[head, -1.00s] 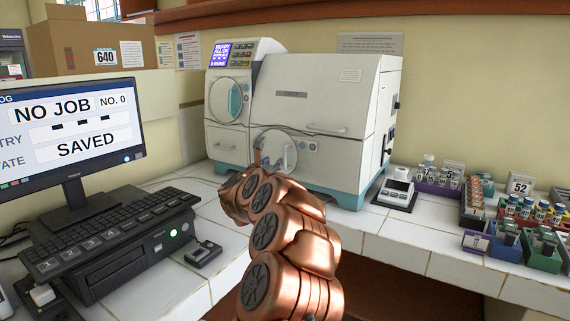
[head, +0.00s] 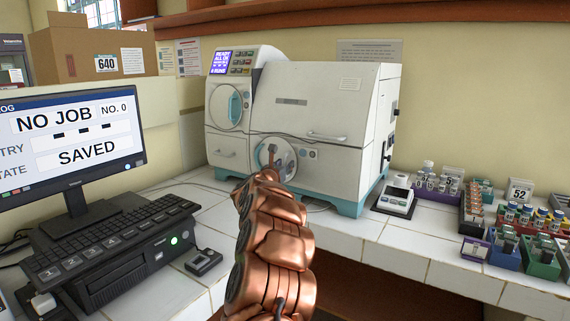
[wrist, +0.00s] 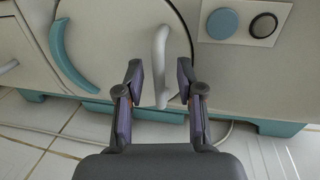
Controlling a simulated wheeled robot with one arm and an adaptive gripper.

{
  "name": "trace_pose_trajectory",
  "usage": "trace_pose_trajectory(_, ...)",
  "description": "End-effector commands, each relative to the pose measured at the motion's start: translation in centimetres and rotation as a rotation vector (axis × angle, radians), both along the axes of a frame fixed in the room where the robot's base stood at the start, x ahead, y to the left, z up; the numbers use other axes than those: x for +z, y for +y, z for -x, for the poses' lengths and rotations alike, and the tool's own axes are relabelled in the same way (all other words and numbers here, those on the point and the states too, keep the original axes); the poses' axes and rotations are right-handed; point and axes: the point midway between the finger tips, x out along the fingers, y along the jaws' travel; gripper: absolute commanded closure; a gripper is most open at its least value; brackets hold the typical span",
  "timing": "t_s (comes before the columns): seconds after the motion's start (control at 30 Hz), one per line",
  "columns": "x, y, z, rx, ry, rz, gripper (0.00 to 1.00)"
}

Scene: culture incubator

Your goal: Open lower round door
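The lower round door (wrist: 110,40) is a pale disc on the front of the white incubator (head: 315,105). In the wrist view it appears closed, with a white upright bar handle (wrist: 161,62) and a curved teal strip (wrist: 68,62) to its left. My gripper (wrist: 158,75) is open, with one dark finger on each side of the handle's lower part and visible gaps on both sides. In the head view my gripper (head: 271,156) is in front of the lower door (head: 288,165) and hides part of it, including most of the handle.
A teal round button and a dark one (wrist: 263,25) sit right of the door. A small scale (head: 396,197) stands right of the incubator. The keyboard (head: 115,228) is at left.

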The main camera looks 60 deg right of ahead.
Motion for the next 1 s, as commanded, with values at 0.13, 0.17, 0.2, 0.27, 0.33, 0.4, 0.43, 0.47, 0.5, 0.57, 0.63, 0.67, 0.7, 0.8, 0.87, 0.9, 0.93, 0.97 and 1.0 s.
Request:
trace_pose_trajectory(0.13,0.00,-0.77,-0.26,0.001,0.002,0.000,0.63)
trace_pose_trajectory(0.17,-0.01,-0.86,-0.29,0.001,0.002,0.001,0.63)
trace_pose_trajectory(0.2,-0.03,-0.94,-0.32,0.001,0.002,0.001,0.63)
trace_pose_trajectory(0.27,-0.04,-1.01,-0.34,0.001,0.001,0.001,0.63)
trace_pose_trajectory(0.33,-0.05,-1.02,-0.35,0.001,0.001,0.000,0.63)
trace_pose_trajectory(0.4,-0.05,-1.01,-0.34,0.001,0.001,0.000,0.63)
trace_pose_trajectory(0.43,-0.05,-1.00,-0.34,0.002,0.001,0.000,0.63)
trace_pose_trajectory(0.47,-0.04,-1.00,-0.34,0.002,0.001,0.000,0.63)
trace_pose_trajectory(0.5,-0.04,-1.00,-0.34,0.002,0.001,0.000,0.67)
trace_pose_trajectory(0.57,-0.04,-1.00,-0.34,0.002,0.001,0.000,0.73)
trace_pose_trajectory(0.63,-0.03,-1.00,-0.33,0.002,0.001,0.000,0.80)
trace_pose_trajectory(0.67,-0.03,-1.00,-0.33,0.002,0.001,0.000,0.84)
trace_pose_trajectory(0.7,-0.03,-1.00,-0.33,0.002,0.001,0.000,0.88)
trace_pose_trajectory(0.8,-0.03,-0.99,-0.33,0.002,0.001,0.000,0.98)
trace_pose_trajectory(0.87,-0.03,-0.99,-0.33,0.002,0.001,0.000,1.00)
trace_pose_trajectory(0.9,-0.03,-0.99,-0.33,0.002,0.001,0.000,1.00)
trace_pose_trajectory(0.93,-0.03,-0.99,-0.33,0.002,0.001,0.000,1.00)
trace_pose_trajectory(0.97,-0.03,-0.99,-0.33,0.002,0.001,0.000,1.00)
trace_pose_trajectory(1.0,-0.03,-0.99,-0.33,0.002,0.001,0.000,1.00)
